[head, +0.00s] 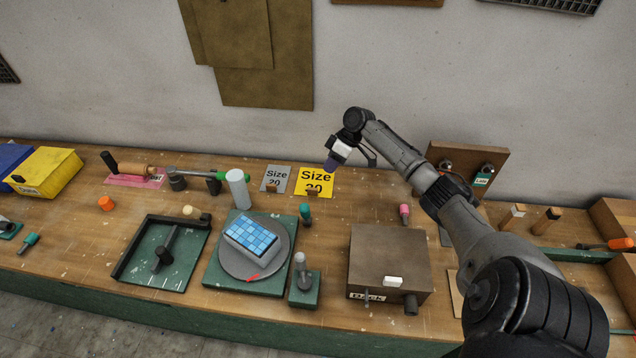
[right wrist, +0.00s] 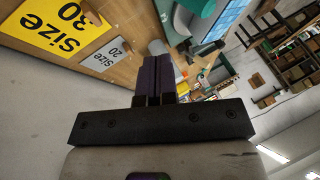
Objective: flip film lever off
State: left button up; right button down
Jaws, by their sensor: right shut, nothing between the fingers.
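A brown upright board (head: 440,155) stands at the back right, partly behind my right arm. It carries two round grey fittings, and a small green-and-white label (head: 482,180) hangs by the right one; its text is too small to read surely. I cannot tell for certain which fitting is the film lever. My right gripper (head: 331,165), with purple fingertips, is shut and empty above the back of the bench, well left of that board. The fingers also show together in the right wrist view (right wrist: 160,75). My left gripper is not in view.
A turntable (head: 278,262) holds a blue-tiled block. A brown box (head: 385,255) sits front right. A white cylinder (head: 238,188) stands left. Bench between cards and box is mostly clear.

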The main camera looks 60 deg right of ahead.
aim_at(306, 215)
jog(key=w+a+f+p, duration=0.1)
jog(key=w+a+f, duration=0.1)
jog(key=a+f, duration=0.6)
jog(key=shift+w+f+p, duration=0.35)
jog(key=shift+f, duration=0.1)
